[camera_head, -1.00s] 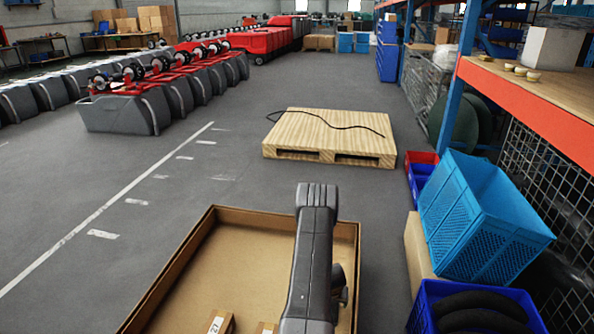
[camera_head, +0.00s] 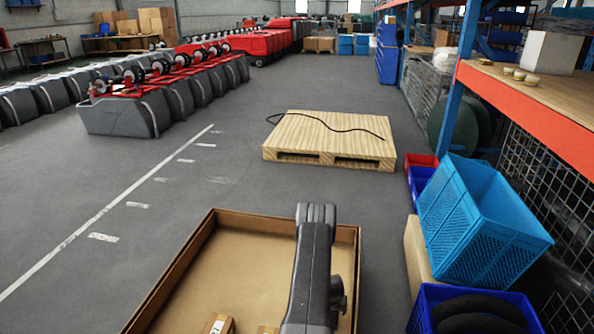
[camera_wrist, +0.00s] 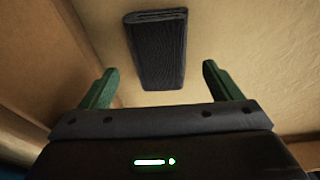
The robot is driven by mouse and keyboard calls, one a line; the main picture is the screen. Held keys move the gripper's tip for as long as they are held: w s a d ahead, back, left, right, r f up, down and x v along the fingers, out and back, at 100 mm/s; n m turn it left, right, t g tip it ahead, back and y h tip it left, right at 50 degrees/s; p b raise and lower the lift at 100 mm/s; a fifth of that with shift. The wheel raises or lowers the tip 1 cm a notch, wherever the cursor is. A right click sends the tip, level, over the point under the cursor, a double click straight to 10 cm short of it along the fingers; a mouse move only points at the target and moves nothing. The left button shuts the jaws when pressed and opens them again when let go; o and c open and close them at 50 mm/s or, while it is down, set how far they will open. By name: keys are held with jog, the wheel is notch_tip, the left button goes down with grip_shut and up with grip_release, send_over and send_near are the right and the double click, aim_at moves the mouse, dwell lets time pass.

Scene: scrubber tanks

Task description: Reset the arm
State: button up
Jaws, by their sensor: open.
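In the wrist view my gripper (camera_wrist: 158,90) is open, its two green fingers wide apart. A dark ribbed block-like object (camera_wrist: 157,48) shows beyond the fingertips, over a tan cardboard surface. The gap between the fingers is empty and I see no contact with the dark object. In the head view my arm reaches up from the bottom edge in front of the open cardboard box (camera_head: 250,237). My gripper is not visible in the head view. Two small cartons (camera_head: 218,323) sit at the bottom of the box, partly cut off by the picture edge.
A wooden pallet (camera_head: 330,137) with a black cable lies on the floor ahead. Blue crates (camera_head: 478,220) and an orange-edged shelf (camera_head: 530,100) stand close on the right. Grey scrubber tanks (camera_head: 120,115) line the left. The floor between the tanks and pallet is clear.

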jog(key=b+x, duration=0.1)
jog(key=x, duration=0.3)
jog(key=shift+f, duration=0.25)
jog(key=a+r+p, duration=0.2)
jog(key=r+p, duration=0.2)
jog(key=r, duration=0.8)
jog(key=a+r+n+p, duration=0.15)
jog(key=r+p, duration=0.35)
jog(key=r, duration=0.7)
jog(key=a+r+m+p, duration=0.1)
jog(key=a+r+p, duration=0.25)
jog(key=r, duration=0.95)
jog(key=s+a+r+p, duration=0.2)
jog(key=s+r+p, duration=0.1)
jog(key=r, duration=0.6)
jog(key=s+a+r+n+p, duration=0.1)
jog(key=s+a+r+p, duration=0.1)
jog(key=r+p, duration=0.4)
jog(key=s+a+r+n+p, duration=0.1)
jog(key=s+r+p, duration=0.3)
jog(key=r, duration=0.9)
jog(key=shift+s+a+r+y, duration=0.3)
jog(key=shift+s+a, duration=0.05)
jog(key=shift+a, duration=0.15)
